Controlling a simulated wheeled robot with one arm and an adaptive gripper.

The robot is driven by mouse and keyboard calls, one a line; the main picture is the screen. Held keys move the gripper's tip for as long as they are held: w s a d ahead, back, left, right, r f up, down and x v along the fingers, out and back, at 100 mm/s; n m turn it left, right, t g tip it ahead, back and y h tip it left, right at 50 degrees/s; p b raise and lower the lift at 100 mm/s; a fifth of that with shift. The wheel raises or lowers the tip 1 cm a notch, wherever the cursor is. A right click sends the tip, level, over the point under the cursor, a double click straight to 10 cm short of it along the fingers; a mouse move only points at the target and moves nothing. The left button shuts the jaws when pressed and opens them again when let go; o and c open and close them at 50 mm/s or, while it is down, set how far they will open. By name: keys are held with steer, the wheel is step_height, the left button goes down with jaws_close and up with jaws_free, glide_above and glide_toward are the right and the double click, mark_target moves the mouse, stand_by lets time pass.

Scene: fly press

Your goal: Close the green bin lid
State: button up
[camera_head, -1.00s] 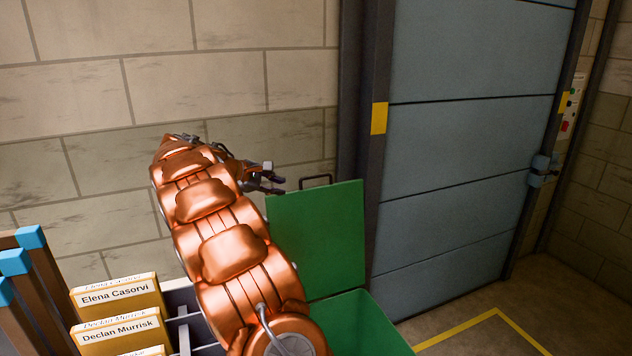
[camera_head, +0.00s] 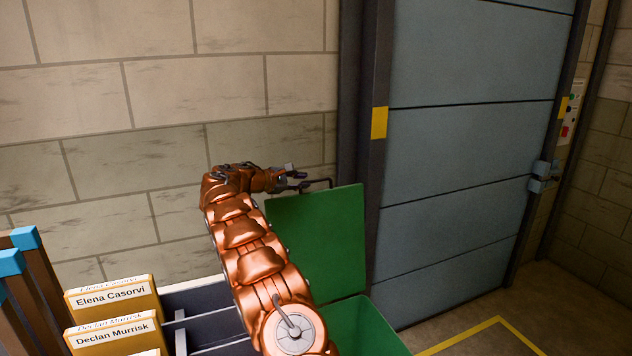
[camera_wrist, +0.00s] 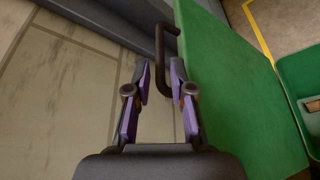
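The green bin lid (camera_head: 318,240) stands open and upright at the back of the green bin (camera_head: 368,328), near the wall. My gripper (camera_head: 296,181) is at the lid's upper left corner, beside the handle. In the wrist view, my gripper (camera_wrist: 160,72) has its fingers apart, with the handle (camera_wrist: 161,62) at the fingertips, partly between them or just beyond. The lid (camera_wrist: 230,80) fills the right of that view. I cannot tell whether the fingers touch the handle.
A stone block wall (camera_head: 120,130) is close behind the lid. A grey panelled door (camera_head: 460,150) stands to the right. Name-labelled yellow folders (camera_head: 113,295) are in a rack at lower left. Floor with a yellow line (camera_head: 470,335) lies right of the bin.

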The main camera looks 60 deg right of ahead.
mark_target(313, 180)
steer(key=shift+p+x, duration=0.95)
steer(key=shift+x, duration=2.25)
jaws_close()
